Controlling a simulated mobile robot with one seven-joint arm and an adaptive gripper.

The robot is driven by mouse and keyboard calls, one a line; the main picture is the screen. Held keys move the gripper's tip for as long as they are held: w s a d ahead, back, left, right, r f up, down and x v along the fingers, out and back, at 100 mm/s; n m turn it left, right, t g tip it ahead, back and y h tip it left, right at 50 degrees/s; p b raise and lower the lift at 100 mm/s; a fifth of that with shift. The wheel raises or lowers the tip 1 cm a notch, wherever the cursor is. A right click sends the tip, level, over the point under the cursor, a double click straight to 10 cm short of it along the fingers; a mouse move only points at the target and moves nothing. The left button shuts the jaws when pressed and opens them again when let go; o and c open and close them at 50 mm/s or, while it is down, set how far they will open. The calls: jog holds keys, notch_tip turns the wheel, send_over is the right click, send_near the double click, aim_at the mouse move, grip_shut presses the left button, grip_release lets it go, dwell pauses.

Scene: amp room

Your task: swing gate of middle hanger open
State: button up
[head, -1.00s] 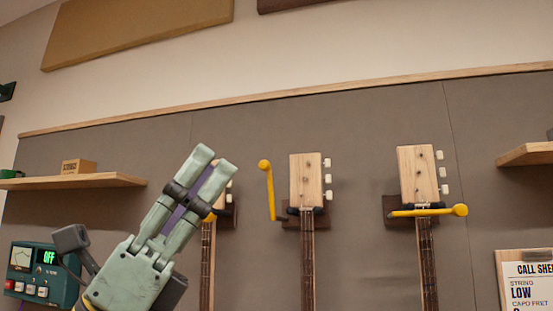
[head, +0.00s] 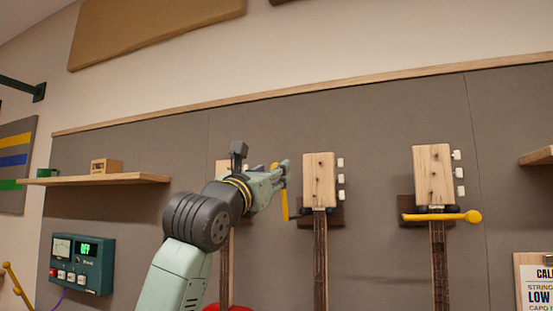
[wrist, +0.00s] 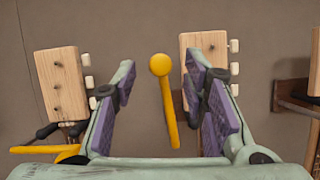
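The middle hanger (head: 336,213) holds a guitar with a pale wooden headstock (head: 319,180). Its yellow gate (head: 284,205) stands upright at the headstock's left, not across the neck. In the wrist view the gate (wrist: 167,105) rises between my fingers, round knob at the top, with space on both sides. My gripper (head: 287,175) is open around the gate, partly hidden in the head view by my wrist. In the wrist view its purple pads (wrist: 160,110) are well apart and hold nothing.
The right hanger's yellow gate (head: 440,217) lies across its guitar's neck. The left guitar's headstock (wrist: 58,85) has a yellow gate lying level below it. A shelf (head: 100,179) and a green amp box (head: 80,262) are at the left.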

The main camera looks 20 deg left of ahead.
jog(key=shift+p+x, duration=0.6)
jog(key=shift+x, duration=1.2)
jog(key=shift+c, duration=0.6)
grip_shut()
jog(key=shift+s+f, duration=0.1)
